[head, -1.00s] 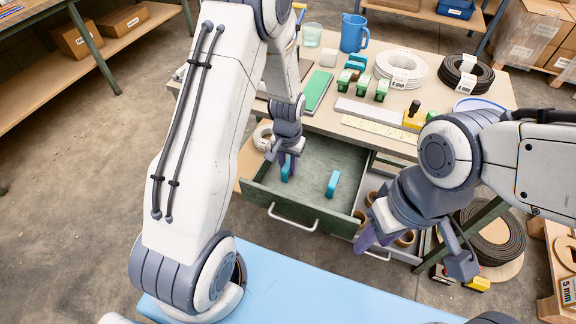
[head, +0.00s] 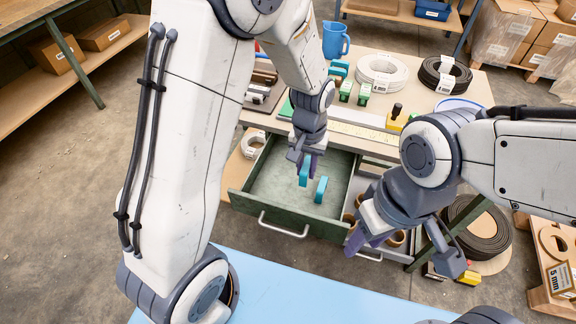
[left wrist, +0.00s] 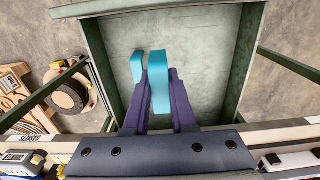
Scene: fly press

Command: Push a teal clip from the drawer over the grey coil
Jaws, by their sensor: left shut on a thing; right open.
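My left gripper (head: 306,164) is shut on a teal clip (head: 304,173), which hangs upright between its purple fingers over the open green drawer (head: 232,196). The held clip also shows in the left wrist view (left wrist: 160,85). A second teal clip (head: 321,189) stands in the drawer just right of it, apart from it; the left wrist view shows it too (left wrist: 137,66). A pale grey-white coil (head: 372,82) with a label lies at the back of the table, beside a black coil (head: 431,79). My right gripper (head: 366,238) is open and empty in front of the drawer's right side.
Green clips (head: 345,91) and more teal clips (head: 338,66) stand on the table (head: 472,95) left of the pale coil. A blue jug (head: 336,40) is behind them. A yellow-based tool (head: 396,120) stands near the front edge. A dark coil (head: 480,232) lies lower right.

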